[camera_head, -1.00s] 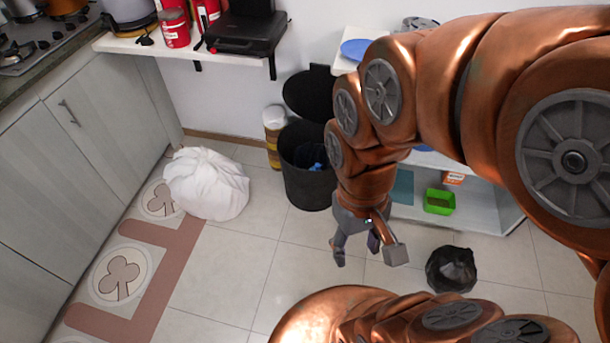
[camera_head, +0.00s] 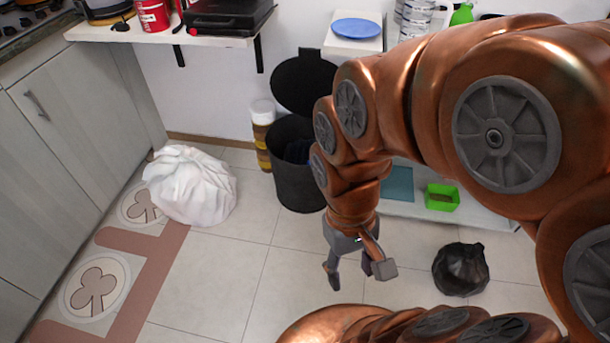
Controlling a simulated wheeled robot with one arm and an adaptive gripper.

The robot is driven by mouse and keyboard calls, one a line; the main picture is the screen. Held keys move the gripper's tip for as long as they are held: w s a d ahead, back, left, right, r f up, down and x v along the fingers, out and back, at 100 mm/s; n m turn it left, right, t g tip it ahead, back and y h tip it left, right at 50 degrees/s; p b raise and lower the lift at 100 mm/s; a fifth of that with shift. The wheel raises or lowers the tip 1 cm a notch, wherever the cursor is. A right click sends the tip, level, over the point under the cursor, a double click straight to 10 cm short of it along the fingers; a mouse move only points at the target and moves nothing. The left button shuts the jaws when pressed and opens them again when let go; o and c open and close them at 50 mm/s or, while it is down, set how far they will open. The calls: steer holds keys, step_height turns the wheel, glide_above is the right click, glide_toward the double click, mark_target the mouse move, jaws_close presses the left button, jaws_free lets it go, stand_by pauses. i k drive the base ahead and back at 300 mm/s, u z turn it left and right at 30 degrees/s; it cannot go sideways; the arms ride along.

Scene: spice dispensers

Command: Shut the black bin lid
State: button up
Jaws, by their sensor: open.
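The black bin (camera_head: 297,184) stands on the floor near the back wall, and part of its right side is hidden behind my copper arm. Its round black lid (camera_head: 304,82) is raised upright behind the opening, close to the wall. Something dark lies inside the bin. My gripper (camera_head: 349,277) hangs pointing down over the floor, in front and to the right of the bin in the picture. Its fingers are apart and empty, and it touches neither bin nor lid.
A white bag (camera_head: 191,186) lies left of the bin, and a black bag (camera_head: 461,269) lies at right. A stack of yellow-brown containers (camera_head: 262,134) stands beside the bin. A wall shelf (camera_head: 150,32) juts out at upper left.

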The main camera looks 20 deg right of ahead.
mark_target(296, 83)
steer(key=u, duration=0.05)
steer(key=k, duration=0.3)
steer(key=z, duration=0.95)
steer(key=i, duration=1.35)
steer(key=u, duration=0.8)
steer(key=i, duration=0.7)
steer(key=u, duration=0.6)
